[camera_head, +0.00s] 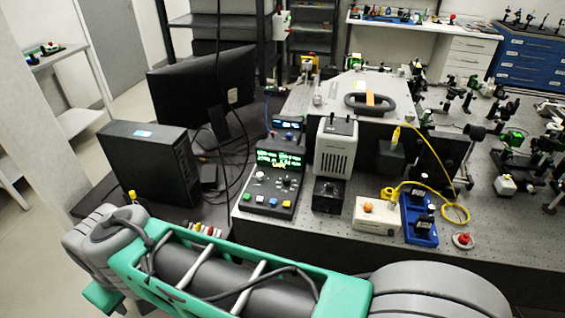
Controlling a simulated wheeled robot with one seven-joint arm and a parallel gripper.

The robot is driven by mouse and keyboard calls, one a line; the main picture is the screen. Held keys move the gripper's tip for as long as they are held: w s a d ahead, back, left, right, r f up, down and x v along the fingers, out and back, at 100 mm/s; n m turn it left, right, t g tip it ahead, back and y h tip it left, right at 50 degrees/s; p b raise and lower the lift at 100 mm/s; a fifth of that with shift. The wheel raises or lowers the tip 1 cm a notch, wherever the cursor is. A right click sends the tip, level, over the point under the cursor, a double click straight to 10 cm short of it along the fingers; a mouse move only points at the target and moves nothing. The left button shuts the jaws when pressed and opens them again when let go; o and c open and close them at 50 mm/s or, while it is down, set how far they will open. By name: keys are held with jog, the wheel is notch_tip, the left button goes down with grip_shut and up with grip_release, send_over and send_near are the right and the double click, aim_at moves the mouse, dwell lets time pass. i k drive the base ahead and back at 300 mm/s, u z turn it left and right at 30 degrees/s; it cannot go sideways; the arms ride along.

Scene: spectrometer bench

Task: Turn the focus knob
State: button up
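I cannot tell which knob is the focus knob. A black control console (274,178) with a lit green display stands near the front edge of the bench and carries small knobs and coloured buttons. To its right, a black box (329,195) has a dark knob on it. Further right, a pale box (377,214) has an orange knob (368,207) on top. My green and grey arm crosses the bottom of the view, in front of the bench. My gripper is not in view.
A black computer case (150,165) and a monitor (205,90) stand on the left. A blue holder (419,218), a yellow cable (452,176) and a red button (463,239) lie to the right. Many optical parts crowd the right side. Black cables hang behind the console.

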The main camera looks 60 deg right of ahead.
aim_at(330, 185)
jog(key=u, duration=0.3)
jog(key=k, duration=0.45)
jog(key=u, duration=1.05)
jog(key=k, duration=0.9)
jog(key=z, duration=0.15)
jog(key=i, duration=0.8)
jog(key=z, duration=0.6)
